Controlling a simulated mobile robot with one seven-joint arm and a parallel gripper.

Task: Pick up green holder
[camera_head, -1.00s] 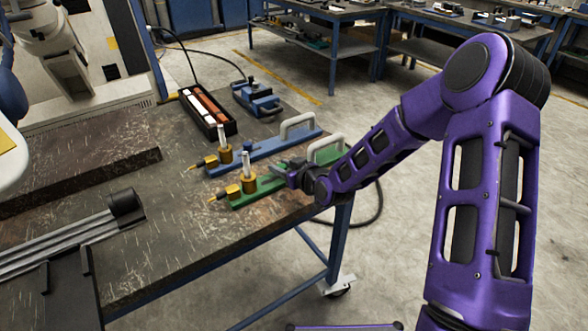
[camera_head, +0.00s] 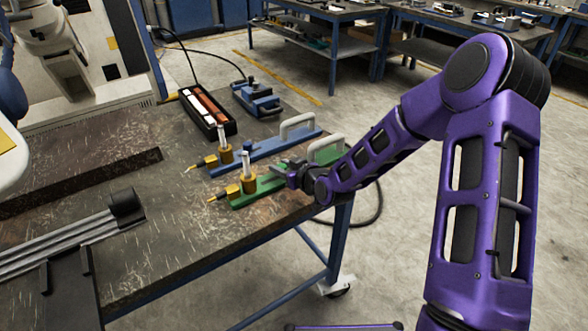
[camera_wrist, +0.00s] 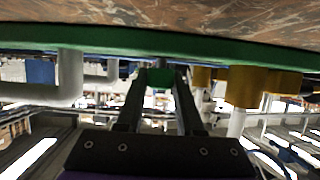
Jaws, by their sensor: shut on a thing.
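The green holder (camera_head: 268,186) lies along the right end of the worktable (camera_head: 170,245), with a brass fitting and white tube at its left end and a pale handle at its right end. My gripper (camera_head: 286,172) is at the middle of the holder, between the brass fitting and the handle. In the wrist view the green holder (camera_wrist: 215,52) runs across the top, and my gripper (camera_wrist: 160,82) is shut on a green part of it. In the head view the fingertips are partly hidden by the wrist.
A similar blue holder (camera_head: 265,152) lies close behind the green one. A black box (camera_head: 209,113) with white and orange bars and a blue device (camera_head: 256,99) stand farther back. A rail assembly (camera_head: 75,243) lies at the left. The table's front middle is clear.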

